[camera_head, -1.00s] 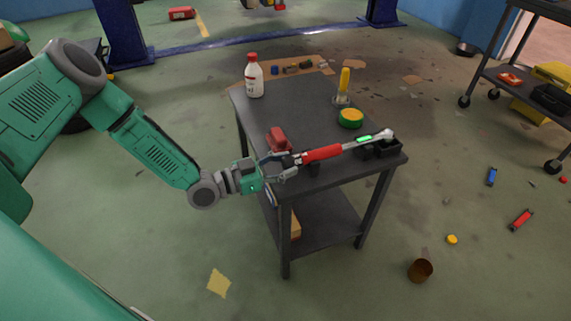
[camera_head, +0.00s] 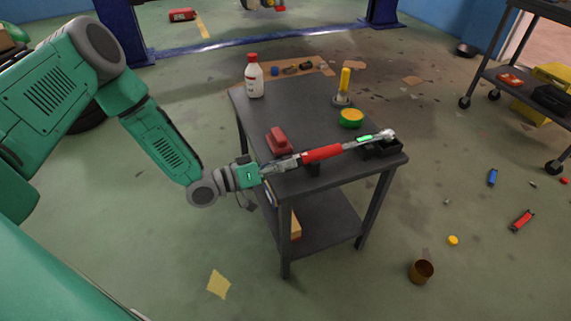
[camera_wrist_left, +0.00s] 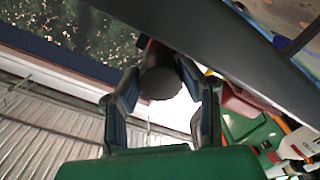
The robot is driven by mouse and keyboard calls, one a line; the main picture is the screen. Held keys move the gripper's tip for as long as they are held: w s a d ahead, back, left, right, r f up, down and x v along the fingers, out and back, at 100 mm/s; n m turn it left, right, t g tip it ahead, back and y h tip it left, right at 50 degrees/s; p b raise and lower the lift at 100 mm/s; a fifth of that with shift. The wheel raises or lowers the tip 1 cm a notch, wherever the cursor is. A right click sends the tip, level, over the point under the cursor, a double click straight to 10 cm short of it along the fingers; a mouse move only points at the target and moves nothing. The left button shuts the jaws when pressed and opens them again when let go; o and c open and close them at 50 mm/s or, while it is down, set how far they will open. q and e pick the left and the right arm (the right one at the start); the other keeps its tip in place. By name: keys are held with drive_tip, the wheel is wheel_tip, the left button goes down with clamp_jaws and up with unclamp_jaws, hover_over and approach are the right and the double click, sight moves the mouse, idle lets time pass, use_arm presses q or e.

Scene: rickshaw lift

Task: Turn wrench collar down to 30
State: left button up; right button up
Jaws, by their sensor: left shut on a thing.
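A torque wrench with a red handle (camera_head: 322,153), a silver ratchet head (camera_head: 388,135) and a lit green display (camera_head: 364,138) lies across the front of the dark cart top, on black supports. The display's number is too small to read. My left gripper (camera_head: 291,162) comes in from the left and is shut on the collar at the wrench's near left end. In the left wrist view its two fingers stand either side of the dark round collar end (camera_wrist_left: 158,82). The collar's marks are hidden. My right gripper is not in view.
The cart (camera_head: 300,110) also carries a red object (camera_head: 278,140), a white bottle (camera_head: 254,80), a green-yellow tape roll (camera_head: 350,117) and a yellow-handled tool (camera_head: 345,82). A black holder (camera_head: 385,149) sits by the wrench head. Small items lie on the floor at right.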

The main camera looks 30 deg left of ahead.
use_arm(q)
drive_tip(key=shift+n, duration=0.5)
drive_tip(key=shift+a, duration=0.1)
drive_tip(key=o, duration=1.1)
drive_tip(key=shift+o, duration=0.2)
drive_tip(key=v, duration=1.2)
drive_tip(key=shift+f, duration=0.15)
